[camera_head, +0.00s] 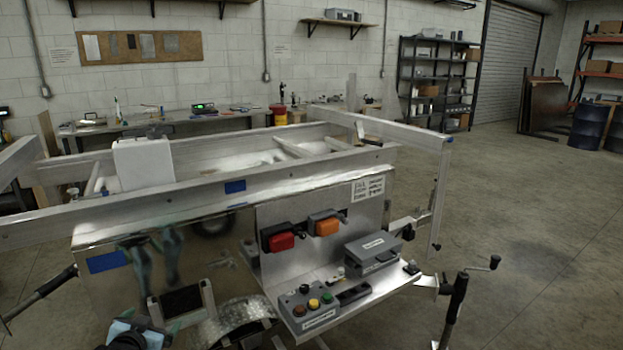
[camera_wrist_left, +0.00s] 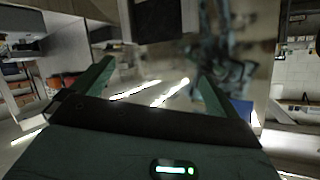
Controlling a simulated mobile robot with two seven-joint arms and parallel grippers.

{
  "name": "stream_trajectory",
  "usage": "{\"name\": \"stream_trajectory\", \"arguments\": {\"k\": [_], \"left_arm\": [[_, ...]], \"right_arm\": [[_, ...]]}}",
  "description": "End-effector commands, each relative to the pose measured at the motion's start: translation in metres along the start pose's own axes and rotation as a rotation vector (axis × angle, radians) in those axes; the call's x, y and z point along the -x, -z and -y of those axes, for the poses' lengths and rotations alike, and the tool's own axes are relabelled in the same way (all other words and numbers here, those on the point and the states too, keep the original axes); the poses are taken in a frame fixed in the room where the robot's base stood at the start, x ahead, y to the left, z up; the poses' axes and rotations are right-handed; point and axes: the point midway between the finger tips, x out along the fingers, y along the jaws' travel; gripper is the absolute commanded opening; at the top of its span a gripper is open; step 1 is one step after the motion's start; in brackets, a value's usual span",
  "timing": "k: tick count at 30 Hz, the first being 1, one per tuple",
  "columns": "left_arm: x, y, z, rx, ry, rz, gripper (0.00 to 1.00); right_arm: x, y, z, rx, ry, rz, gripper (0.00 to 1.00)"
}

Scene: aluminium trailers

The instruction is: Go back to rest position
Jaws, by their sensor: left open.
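My left gripper (camera_head: 143,326) is low at the left of the head view, in front of the trailer's polished side panel. It is small and partly cut off by the bottom edge there. In the left wrist view its two green fingers (camera_wrist_left: 148,66) stand wide apart with nothing between them. A dark block hangs just beyond the fingertips at the top of that view; I cannot tell whether it touches them. My right gripper shows in neither view.
The aluminium trailer (camera_head: 325,164) fills the middle. Its shelf carries a button box (camera_head: 308,308) and a grey case (camera_head: 373,252). Red (camera_head: 281,242) and orange (camera_head: 327,227) lamps are on its panel. A jack handle (camera_head: 458,295) stands at right. Open floor lies further right.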

Motion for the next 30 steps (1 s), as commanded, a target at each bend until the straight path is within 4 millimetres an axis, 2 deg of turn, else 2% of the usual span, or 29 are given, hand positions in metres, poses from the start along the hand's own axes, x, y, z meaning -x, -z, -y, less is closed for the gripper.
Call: {"name": "stream_trajectory", "arguments": {"k": [5, 6, 11, 17, 20, 24, 30], "left_arm": [[0.003, 0.03, 0.008, -0.044, 0.049, -0.162, 0.99], [0.008, 0.011, -0.005, -0.04, 0.028, -0.135, 0.99], [0.027, -0.031, -0.039, -0.034, -0.021, -0.091, 0.99], [0.067, -0.096, -0.089, -0.017, -0.097, -0.02, 0.99], [0.101, -0.136, -0.12, 0.001, -0.145, 0.03, 0.99], [0.158, -0.188, -0.16, 0.036, -0.208, 0.104, 0.99], [0.25, -0.244, -0.205, 0.098, -0.281, 0.214, 0.99]], "right_arm": [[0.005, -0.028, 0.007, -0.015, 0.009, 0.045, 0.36], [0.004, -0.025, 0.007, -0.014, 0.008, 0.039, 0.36], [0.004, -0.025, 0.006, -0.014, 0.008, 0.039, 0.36], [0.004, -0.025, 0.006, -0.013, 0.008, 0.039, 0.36], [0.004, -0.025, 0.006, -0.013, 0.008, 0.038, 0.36], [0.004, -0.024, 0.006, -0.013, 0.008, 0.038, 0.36], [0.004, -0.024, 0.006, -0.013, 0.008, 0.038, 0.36]]}}
